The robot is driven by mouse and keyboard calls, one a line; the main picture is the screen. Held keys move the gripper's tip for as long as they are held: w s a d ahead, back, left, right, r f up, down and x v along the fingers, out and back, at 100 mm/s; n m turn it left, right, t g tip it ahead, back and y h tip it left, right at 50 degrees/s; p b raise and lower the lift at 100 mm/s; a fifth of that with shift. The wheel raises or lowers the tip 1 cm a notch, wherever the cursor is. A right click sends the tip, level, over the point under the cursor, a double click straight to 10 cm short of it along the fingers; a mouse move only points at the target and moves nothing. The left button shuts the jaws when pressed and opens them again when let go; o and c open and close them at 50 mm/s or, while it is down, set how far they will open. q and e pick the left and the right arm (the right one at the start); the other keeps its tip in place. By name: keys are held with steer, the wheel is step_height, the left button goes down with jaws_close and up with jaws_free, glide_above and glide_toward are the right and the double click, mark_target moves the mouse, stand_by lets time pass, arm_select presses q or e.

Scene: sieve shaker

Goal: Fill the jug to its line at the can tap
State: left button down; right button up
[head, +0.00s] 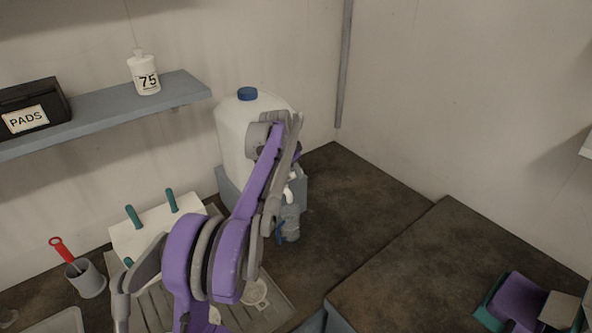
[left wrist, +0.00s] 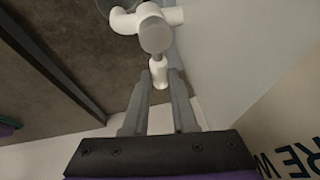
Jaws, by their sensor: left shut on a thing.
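The white can (head: 235,130) with a blue cap stands on a blue-grey stand at the back of the bench. Its white tap (head: 289,196) shows partly behind my arm, and also at the top of the left wrist view (left wrist: 122,20). The clear jug (head: 291,224) with a blue handle stands below the tap. Its line and water level are too small to tell. My left gripper (left wrist: 160,80) is shut on the white tap lever (left wrist: 160,76); in the head view my arm hides its fingertips. My right gripper is out of view.
A grooved draining board (head: 155,302) and a white rack with green pegs (head: 145,232) are at left, beside a grey cup (head: 87,281) with a red-handled tool. A shelf (head: 180,92) holds a bottle and the PADS box.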

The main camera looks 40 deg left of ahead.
arm_select(q)
steer(key=c, duration=0.7)
jaws_free()
steer(key=shift+r, duration=0.1)
steer(key=v, duration=1)
steer(key=shift+s+r, duration=0.15)
steer(key=shift+r, duration=0.2)
